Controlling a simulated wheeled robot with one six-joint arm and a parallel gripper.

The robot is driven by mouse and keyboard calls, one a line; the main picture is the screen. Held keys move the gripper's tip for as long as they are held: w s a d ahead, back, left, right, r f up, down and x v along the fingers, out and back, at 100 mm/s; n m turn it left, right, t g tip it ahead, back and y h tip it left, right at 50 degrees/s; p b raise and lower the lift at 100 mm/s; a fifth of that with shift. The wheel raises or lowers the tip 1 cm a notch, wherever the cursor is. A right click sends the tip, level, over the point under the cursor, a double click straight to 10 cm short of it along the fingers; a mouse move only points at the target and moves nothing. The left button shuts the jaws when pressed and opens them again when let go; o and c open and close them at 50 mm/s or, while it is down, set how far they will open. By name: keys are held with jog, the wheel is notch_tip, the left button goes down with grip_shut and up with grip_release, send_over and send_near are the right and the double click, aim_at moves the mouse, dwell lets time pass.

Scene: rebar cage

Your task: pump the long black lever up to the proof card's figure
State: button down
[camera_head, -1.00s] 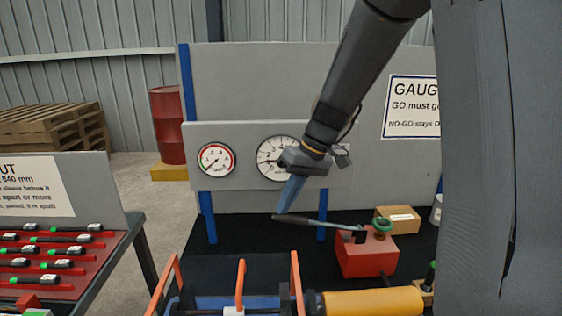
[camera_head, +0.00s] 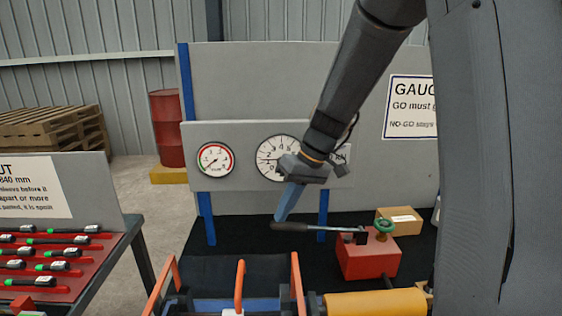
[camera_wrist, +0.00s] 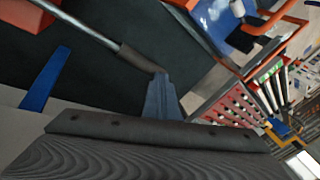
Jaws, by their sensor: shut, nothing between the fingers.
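The long lever (camera_head: 322,229) reaches left from the red pump box (camera_head: 368,260). It has a grey metal rod and a black grip at its left end. My gripper (camera_head: 279,217) is shut and empty, with its blue-grey fingertips at the black grip. In the wrist view my fingertips (camera_wrist: 160,78) meet the end of the grip (camera_wrist: 138,58); whether they press on it I cannot tell. The large white gauge (camera_head: 272,158) is partly hidden by my wrist, and its needle is hard to read. A smaller gauge (camera_head: 215,160) with a red and green rim is left of it. I cannot make out a proof card.
A green handwheel (camera_head: 383,226) tops the pump box. A cardboard box (camera_head: 399,220) stands behind it. Orange hooks (camera_head: 239,285) and a yellow cylinder (camera_head: 375,302) fill the front. A rack of black-and-green pieces (camera_head: 50,262) is at the left.

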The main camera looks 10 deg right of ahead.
jog(key=shift+f, duration=0.1)
jog(key=shift+a+f+b, duration=0.1)
jog(key=shift+f+b, duration=0.4)
jog(key=shift+f, duration=0.15)
jog(key=shift+f+b, duration=0.45)
jog(key=shift+f, duration=0.3)
jog(key=a+p+v, duration=0.1)
jog(key=p+v, duration=0.5)
jog(key=v, duration=0.3)
jog(key=shift+w+a+r, duration=0.2)
jog(key=shift+r, duration=0.5)
dwell(0.6)
